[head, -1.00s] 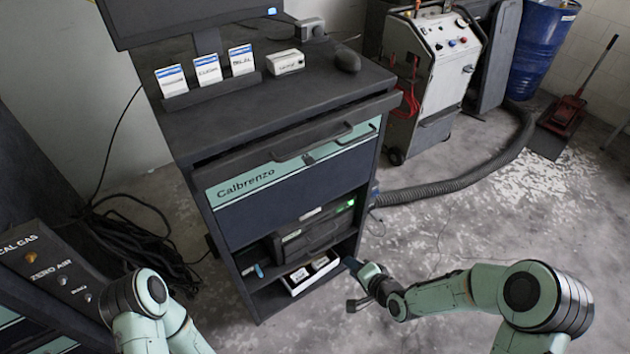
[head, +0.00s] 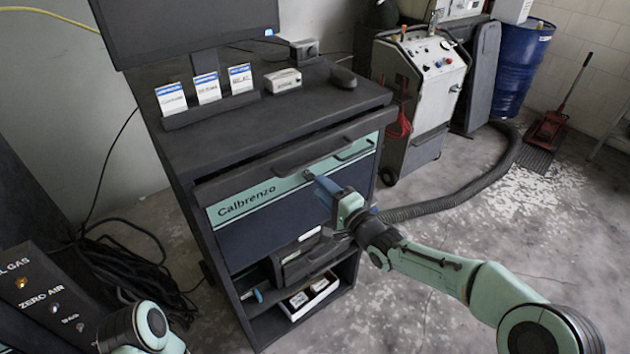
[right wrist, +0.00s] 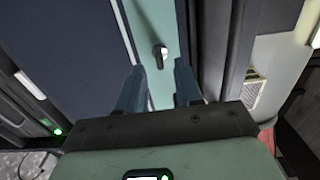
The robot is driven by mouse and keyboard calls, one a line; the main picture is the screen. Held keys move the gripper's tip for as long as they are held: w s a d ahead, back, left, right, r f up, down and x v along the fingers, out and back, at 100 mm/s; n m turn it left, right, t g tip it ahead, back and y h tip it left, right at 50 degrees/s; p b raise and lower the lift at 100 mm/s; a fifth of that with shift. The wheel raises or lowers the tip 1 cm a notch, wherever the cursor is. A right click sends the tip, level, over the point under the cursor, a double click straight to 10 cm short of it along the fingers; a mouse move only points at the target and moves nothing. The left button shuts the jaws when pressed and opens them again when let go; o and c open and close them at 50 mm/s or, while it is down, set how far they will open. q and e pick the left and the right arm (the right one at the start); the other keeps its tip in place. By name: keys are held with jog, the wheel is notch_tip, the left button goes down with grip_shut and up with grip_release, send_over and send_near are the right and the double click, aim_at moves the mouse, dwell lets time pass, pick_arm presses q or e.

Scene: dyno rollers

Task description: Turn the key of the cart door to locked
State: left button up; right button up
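The cart door (head: 262,222) is a dark blue panel with a mint strip marked "Calbrenzo". Its small key (head: 308,175) sits in the strip, under the long dark handle. In the right wrist view the key (right wrist: 159,56) is a small dark piece on a bright round lock, roughly along the strip. My right gripper (head: 322,186) is at the door front, beside the key. In the right wrist view my right gripper (right wrist: 159,67) is open, its two fingertips either side of the key with gaps showing. My left arm shows at the lower left; its gripper is out of view.
The cart top (head: 230,115) holds cards, a small white box and a mouse. Above the door are a dark drawer edge and handle (head: 300,158). Below, an open shelf holds a white tray (head: 310,298). A hose (head: 455,190) lies on the floor to the right.

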pick_arm(q)
jog(key=shift+s+r, duration=0.1)
jog(key=shift+r, duration=0.05)
pick_arm(e)
jog(key=shift+x, duration=1.95)
grip_shut()
jog(key=shift+f, duration=0.1)
pick_arm(q)
jog(key=w+f+t+b, duration=0.1)
jog(key=w+f+b, duration=0.2)
jog(key=f+b, duration=0.3)
jog(key=shift+w+a+f+b, duration=0.3)
jog(key=shift+w+a+b, duration=0.05)
jog(key=shift+b, duration=0.3)
pick_arm(e)
jog(key=shift+n, duration=9)
